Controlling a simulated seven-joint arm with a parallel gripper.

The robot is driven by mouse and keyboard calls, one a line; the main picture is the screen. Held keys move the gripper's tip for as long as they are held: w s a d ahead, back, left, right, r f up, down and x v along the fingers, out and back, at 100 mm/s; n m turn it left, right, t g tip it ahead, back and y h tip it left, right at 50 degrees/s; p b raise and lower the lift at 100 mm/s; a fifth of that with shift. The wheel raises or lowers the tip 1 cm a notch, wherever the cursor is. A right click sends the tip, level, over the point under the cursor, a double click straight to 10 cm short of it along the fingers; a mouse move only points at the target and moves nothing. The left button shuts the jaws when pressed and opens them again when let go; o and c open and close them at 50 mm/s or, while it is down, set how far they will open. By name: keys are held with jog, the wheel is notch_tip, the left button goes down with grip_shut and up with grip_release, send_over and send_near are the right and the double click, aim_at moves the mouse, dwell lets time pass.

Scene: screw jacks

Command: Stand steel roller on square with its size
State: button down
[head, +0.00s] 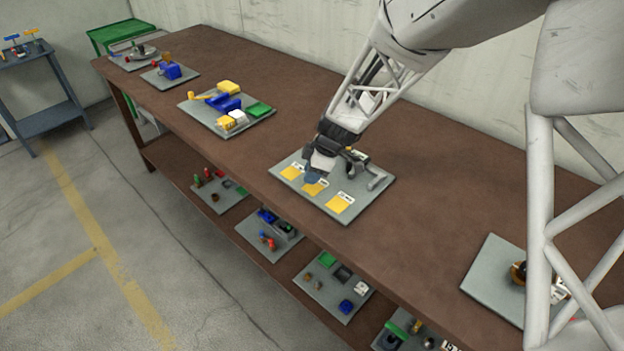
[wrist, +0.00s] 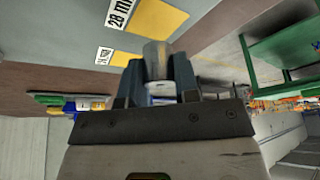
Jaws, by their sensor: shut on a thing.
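My gripper (head: 313,180) is shut on a steel roller (wrist: 155,56), a smooth grey cylinder between the blue-grey fingers in the wrist view. In the head view the gripper hides the roller. It is low over the grey board (head: 327,211), by the middle yellow square (head: 313,189). The other yellow squares are at the left (head: 291,173) and right (head: 339,204). In the wrist view one yellow square (wrist: 158,17) has a label (wrist: 119,13) reading 28 mm. I cannot tell whether the roller touches the board.
A grey metal piece (head: 374,177) stands on the board's right side, close to the gripper. Boards with blue and yellow parts (head: 225,108) lie farther left on the brown bench (head: 252,158). Another board (head: 490,277) is at the right. The bench between boards is clear.

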jog(key=shift+f, duration=1.3)
jog(key=shift+f, duration=0.1)
jog(key=c, duration=0.9)
grip_release()
jog(key=shift+o, duration=0.2)
jog(key=v, duration=1.2)
